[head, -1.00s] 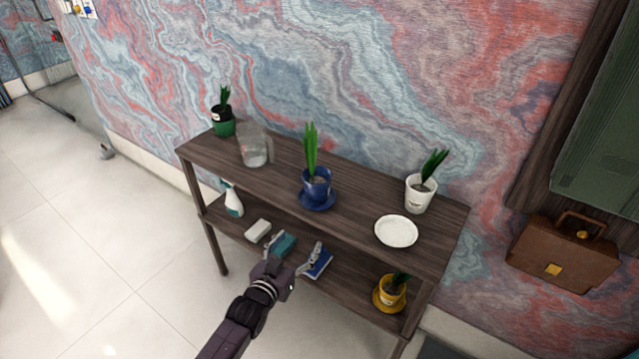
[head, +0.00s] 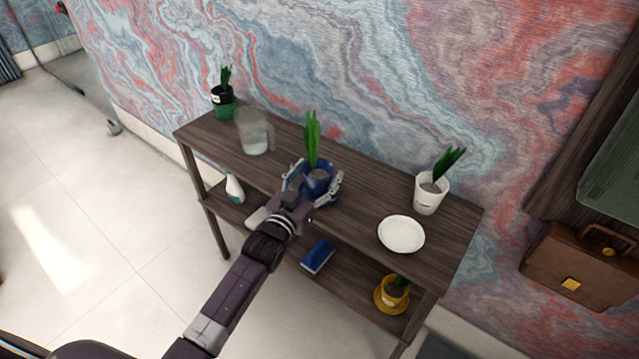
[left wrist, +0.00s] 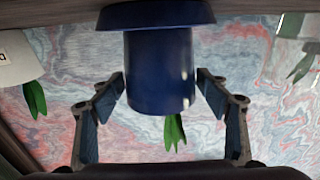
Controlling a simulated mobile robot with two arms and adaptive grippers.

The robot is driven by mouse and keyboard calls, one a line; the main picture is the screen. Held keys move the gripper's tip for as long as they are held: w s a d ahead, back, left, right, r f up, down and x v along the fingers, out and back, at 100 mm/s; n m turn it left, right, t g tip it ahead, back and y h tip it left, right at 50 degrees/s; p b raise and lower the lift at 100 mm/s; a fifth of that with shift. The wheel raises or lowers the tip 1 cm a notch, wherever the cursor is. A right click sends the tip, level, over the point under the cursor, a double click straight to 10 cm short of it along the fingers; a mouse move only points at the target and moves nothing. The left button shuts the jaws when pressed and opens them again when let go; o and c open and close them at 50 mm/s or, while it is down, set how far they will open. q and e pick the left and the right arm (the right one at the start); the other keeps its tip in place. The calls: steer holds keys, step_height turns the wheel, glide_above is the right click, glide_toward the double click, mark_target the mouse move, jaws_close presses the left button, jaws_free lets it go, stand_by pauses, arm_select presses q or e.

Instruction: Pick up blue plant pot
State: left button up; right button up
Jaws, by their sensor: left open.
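The blue plant pot (head: 318,181) with tall green leaves stands upright on its blue saucer on the top shelf of the dark wooden rack. My left gripper (head: 314,180) is open, with one finger on each side of the pot. In the left wrist view, which is upside down, the blue pot (left wrist: 160,70) sits between the open fingers (left wrist: 162,100), with a visible gap on both sides. The saucer (left wrist: 155,14) shows at the top of that view. The gripper hides part of the pot and saucer in the head view. My right gripper is not in view.
On the top shelf (head: 350,213), a glass pitcher (head: 254,132) and a green pot (head: 223,105) stand left. A white plate (head: 401,234) and white pot (head: 429,194) stand right. Below are a spray bottle (head: 235,188), a blue box (head: 318,256) and a yellow pot (head: 392,293).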

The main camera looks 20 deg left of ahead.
mark_target(324, 164)
arm_select(q)
steer(key=shift+w+d+f+b, duration=0.1)
steer(key=shift+w+f+b, duration=0.05)
steer(key=shift+w+b, duration=0.55)
steer(key=w, duration=0.1)
steer(key=w+b, duration=0.2)
steer(key=shift+w+d, duration=0.25)
steer(key=shift+w, duration=0.4)
steer(key=shift+r, duration=0.2)
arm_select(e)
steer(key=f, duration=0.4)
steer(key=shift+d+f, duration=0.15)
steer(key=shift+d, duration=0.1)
arm_select(q)
steer(key=shift+c, duration=0.7)
steer(key=c, duration=1.6)
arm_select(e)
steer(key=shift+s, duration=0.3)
arm_select(q)
steer(key=shift+c, duration=0.7)
jaws_close()
